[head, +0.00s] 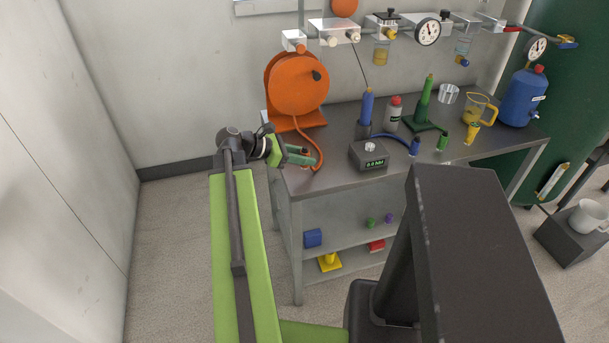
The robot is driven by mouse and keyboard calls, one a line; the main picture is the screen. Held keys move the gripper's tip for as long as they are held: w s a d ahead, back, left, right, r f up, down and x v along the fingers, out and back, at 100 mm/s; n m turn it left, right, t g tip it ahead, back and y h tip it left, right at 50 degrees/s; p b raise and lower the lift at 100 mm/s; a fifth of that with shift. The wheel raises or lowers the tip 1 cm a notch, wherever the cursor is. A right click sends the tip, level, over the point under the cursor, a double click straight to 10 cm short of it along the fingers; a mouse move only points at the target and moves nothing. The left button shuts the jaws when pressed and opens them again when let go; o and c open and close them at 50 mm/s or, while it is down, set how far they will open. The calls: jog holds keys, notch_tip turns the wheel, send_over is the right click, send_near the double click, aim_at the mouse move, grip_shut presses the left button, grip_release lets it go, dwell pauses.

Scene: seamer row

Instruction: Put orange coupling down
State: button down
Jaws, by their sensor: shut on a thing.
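My gripper (309,157), with green fingers, reaches in from the left over the left end of the grey bench (335,181). It is shut at the end of an orange hose (318,145). The hose curves down to it from the orange reel (297,84). The orange coupling at the hose end is small and mostly hidden by the fingers. I cannot tell whether it touches the bench top.
A torque tester (369,155) stands right of my gripper. Behind it are a blue tool (366,108), a red-capped bottle (393,114) and a green tool (424,101). A yellow jug (477,110) and blue canister (522,98) stand farther right. The front left bench corner is bare.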

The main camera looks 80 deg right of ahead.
aim_at(303, 177)
jog(key=shift+w+a+f, duration=0.15)
jog(key=shift+w+f, duration=0.05)
jog(key=shift+w, duration=0.05)
notch_tip(303, 177, down, 4)
jog(key=b, duration=0.4)
jog(key=shift+f, duration=0.2)
jog(key=shift+r, duration=0.25)
jog(key=c, duration=1.1)
grip_release()
